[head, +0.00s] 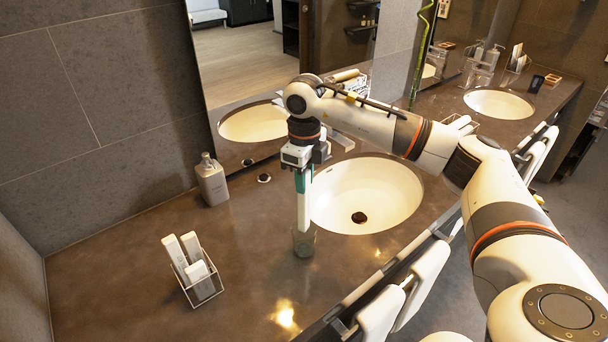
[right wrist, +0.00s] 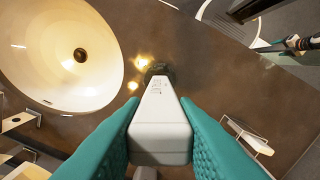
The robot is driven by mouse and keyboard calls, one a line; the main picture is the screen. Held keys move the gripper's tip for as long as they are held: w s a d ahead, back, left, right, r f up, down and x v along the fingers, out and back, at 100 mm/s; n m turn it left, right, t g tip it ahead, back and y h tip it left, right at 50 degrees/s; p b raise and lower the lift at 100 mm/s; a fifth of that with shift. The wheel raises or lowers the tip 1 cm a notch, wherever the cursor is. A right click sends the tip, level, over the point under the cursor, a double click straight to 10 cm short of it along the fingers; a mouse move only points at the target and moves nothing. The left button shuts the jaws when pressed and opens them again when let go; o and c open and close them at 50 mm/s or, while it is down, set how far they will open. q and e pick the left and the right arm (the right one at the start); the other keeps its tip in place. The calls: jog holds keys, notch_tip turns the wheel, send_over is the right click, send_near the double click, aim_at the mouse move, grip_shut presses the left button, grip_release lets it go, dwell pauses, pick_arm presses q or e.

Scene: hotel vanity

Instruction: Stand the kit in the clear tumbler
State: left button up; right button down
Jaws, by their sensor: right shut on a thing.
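My right gripper (head: 303,181) is shut on a white, long, narrow kit (head: 303,212), which it holds upright beside the left edge of the near sink. In the right wrist view the kit (right wrist: 161,125) sits between the two green fingers of my gripper (right wrist: 160,140). The clear tumbler (head: 304,242) stands on the counter directly below the kit. The kit's lower end is at the tumbler's mouth; I cannot tell how far inside it is. The tumbler also shows in the right wrist view (right wrist: 158,70), partly behind the kit's far end. My left gripper is out of view.
A wire holder (head: 205,289) with several white packs stands on the counter at left. A grey bottle (head: 211,182) stands by the wall. The near sink (head: 390,185) is just right of the tumbler.

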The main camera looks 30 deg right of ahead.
aim_at(304, 202)
jog(key=shift+f+b, duration=2.7)
jog(key=shift+f, duration=1.15)
jog(key=c, duration=1.1)
grip_release()
jog(key=shift+o, duration=0.2)
jog(key=shift+r, duration=0.1)
notch_tip(304, 202, up, 12)
jog(key=shift+f+b, duration=0.1)
jog(key=shift+b, duration=0.7)
